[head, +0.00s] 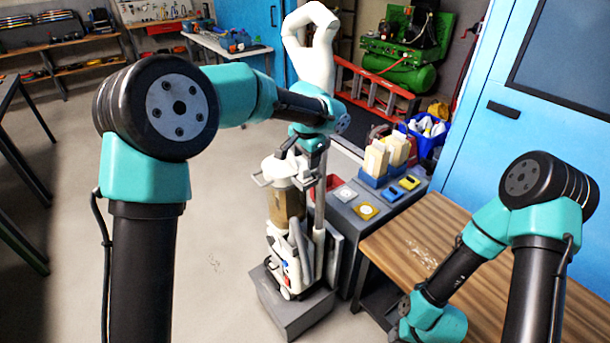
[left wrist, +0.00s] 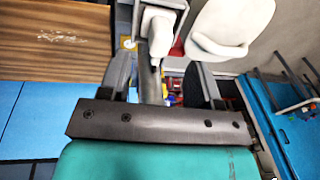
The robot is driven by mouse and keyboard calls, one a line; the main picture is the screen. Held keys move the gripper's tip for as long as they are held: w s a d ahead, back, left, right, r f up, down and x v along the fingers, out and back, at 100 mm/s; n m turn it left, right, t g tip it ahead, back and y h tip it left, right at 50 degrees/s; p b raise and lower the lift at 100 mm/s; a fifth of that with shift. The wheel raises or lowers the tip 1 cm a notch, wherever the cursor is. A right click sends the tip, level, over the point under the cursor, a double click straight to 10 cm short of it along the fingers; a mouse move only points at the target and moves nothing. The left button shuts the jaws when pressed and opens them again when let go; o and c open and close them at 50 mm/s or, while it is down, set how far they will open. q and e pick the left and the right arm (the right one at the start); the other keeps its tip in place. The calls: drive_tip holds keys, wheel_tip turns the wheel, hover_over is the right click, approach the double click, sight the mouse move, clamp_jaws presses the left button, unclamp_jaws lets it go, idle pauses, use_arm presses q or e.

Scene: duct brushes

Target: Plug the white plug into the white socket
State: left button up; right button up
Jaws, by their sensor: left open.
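A white square plate with a round centre (head: 345,193), which looks like the white socket, lies on the grey cabinet top in the head view. I cannot make out the white plug for certain. My left gripper (head: 289,180) is open above the upright vacuum cleaner (head: 287,205), close to its white top. In the left wrist view, the open fingers (left wrist: 163,88) are on either side of a grey post and a white handle-like part (left wrist: 158,28). My right gripper is out of view; only its arm shows at lower right.
The cabinet (head: 345,225) also carries a yellow plate (head: 365,211), blue-and-yellow pieces (head: 392,194) and a blue holder with cream blocks (head: 376,160). A wooden table (head: 410,240) stands to its right. The vacuum cleaner stands on a grey base (head: 290,318). The floor at left is clear.

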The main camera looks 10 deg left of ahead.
sight(305, 167)
use_arm(q)
drive_tip(key=f, duration=0.5)
drive_tip(key=shift+w+a, duration=0.15)
drive_tip(key=shift+w, duration=0.15)
drive_tip(key=c, duration=1.1)
